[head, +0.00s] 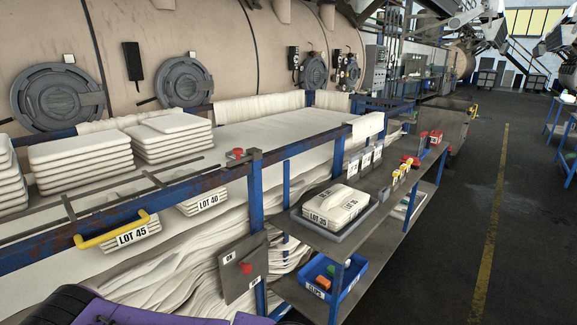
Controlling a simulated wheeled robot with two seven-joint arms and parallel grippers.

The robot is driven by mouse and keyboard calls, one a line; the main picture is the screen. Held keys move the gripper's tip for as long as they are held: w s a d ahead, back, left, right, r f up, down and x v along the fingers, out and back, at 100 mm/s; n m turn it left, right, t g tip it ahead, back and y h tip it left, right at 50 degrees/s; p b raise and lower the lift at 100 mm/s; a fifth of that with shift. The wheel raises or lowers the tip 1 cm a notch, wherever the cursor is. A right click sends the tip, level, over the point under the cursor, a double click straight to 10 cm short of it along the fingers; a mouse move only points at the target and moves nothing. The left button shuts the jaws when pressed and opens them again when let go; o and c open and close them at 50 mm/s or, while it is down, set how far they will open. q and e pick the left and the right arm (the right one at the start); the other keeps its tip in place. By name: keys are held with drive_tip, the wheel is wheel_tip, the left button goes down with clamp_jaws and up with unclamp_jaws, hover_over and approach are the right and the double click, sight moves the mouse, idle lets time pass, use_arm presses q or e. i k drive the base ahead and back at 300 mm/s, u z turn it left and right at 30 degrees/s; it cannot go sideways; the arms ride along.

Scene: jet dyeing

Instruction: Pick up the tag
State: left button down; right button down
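Several white tags with black print show. The LOT 45 tag (132,237) hangs on a cloth stack at the front rail, below a yellow handle. The LOT 40 tag (208,201) is on another stack to its right. A folded cloth bundle (340,196) on the cart bears a LOT 35 tag (316,218). Small white cards (366,160) stand in a row behind it. I cannot tell which tag is meant. Grey jointed parts at the top right look like my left gripper (480,22) and my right gripper (562,40), far from the tags. Their fingers are unclear.
The blue-framed cart (395,185) has a grey tray (338,235) above and a blue bin (340,292) below. Red and yellow items stand at its far end. A switch box (243,270) hangs on the rail. The dark floor (480,235) at right is clear.

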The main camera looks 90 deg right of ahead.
sight(403, 167)
drive_tip(key=k, duration=2)
drive_tip(key=z, duration=2.75)
